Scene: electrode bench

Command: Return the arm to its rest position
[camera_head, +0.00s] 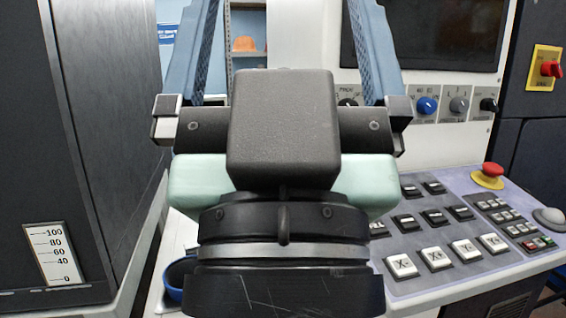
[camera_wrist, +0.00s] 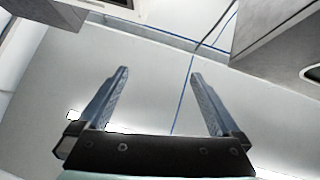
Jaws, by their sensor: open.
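My gripper (camera_head: 286,12) stands upright in the middle of the head view, close to the camera. Its two blue-grey fingers are spread wide and run out of the top of the picture. In the wrist view my gripper (camera_wrist: 160,72) shows both fingers apart, with nothing between them. My wrist fills the lower middle of the head view and hides what is behind it. No object touches the fingers in either view.
A control panel (camera_head: 437,284) with keys and a red stop button (camera_head: 488,173) is on the right. A dark cabinet (camera_head: 110,120) stands left. A blue bowl-like thing (camera_head: 178,280) is partly hidden by my arm. The wrist view shows a pale surface (camera_wrist: 150,100) with blue lines.

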